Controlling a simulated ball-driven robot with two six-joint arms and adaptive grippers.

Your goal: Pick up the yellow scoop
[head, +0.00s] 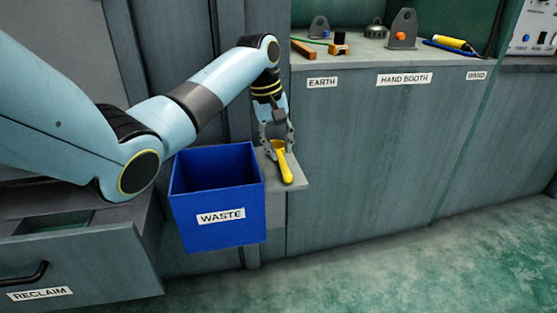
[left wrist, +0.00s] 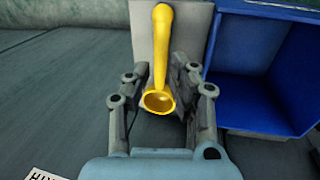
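The yellow scoop (head: 285,168) lies on a small grey shelf (head: 297,180) beside the blue waste bin. My left gripper (head: 277,146) points down at the scoop's bowl end, and the handle extends toward the front of the shelf. In the left wrist view the round bowl of the scoop (left wrist: 160,50) is between the spread fingers of my left gripper (left wrist: 160,92). A gap shows between the bowl and the left finger; the right finger is close to the bowl, and I cannot tell whether they touch. My right gripper is not in view.
The open blue bin labelled WASTE (head: 218,236) stands directly left of the shelf. A RECLAIM drawer (head: 85,262) is at lower left. The counter (head: 365,58) at upper right holds several small parts and a yellow-handled tool (head: 453,43). The green floor (head: 400,280) is clear.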

